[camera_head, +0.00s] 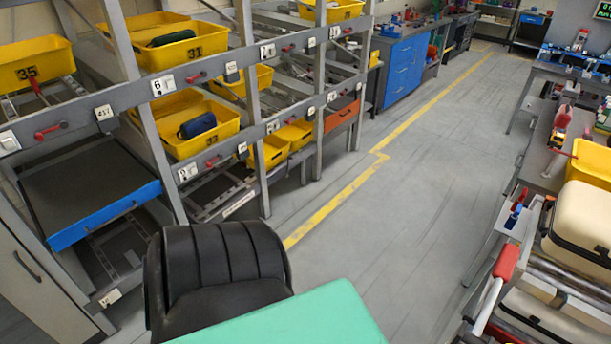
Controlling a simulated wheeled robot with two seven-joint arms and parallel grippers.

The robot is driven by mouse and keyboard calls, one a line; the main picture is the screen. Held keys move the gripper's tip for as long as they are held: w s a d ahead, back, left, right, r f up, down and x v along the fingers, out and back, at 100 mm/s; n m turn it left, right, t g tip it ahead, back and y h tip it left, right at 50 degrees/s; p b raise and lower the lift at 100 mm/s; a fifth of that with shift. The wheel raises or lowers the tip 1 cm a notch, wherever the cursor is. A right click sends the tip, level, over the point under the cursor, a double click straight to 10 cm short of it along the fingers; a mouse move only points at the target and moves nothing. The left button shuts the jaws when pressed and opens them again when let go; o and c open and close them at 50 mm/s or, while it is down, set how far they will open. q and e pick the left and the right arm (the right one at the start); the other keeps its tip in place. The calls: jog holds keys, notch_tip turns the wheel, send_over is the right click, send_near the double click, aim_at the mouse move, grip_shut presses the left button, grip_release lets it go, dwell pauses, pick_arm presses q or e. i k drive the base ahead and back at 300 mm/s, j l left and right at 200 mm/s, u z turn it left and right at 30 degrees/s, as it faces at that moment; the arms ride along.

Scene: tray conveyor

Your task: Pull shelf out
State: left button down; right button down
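A dark pull-out shelf with a blue front edge and handle (105,217) sits low in the rack at the left. It juts out from the rack posts. A second shelf or drawer with an orange front (341,115) sits farther along the same rack and looks pushed in. I cannot tell from the picture which of the two the task means. Neither of my grippers shows in this view.
A black padded chair (215,262) stands near the rack, beside a green surface (290,322). Yellow bins (36,63) fill the rack. At the right are a bench, a cream case (580,225) and a red handle (507,262). The aisle floor (400,200) is clear.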

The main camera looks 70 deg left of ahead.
aim_at(73, 195)
jog(key=u, duration=3.6)
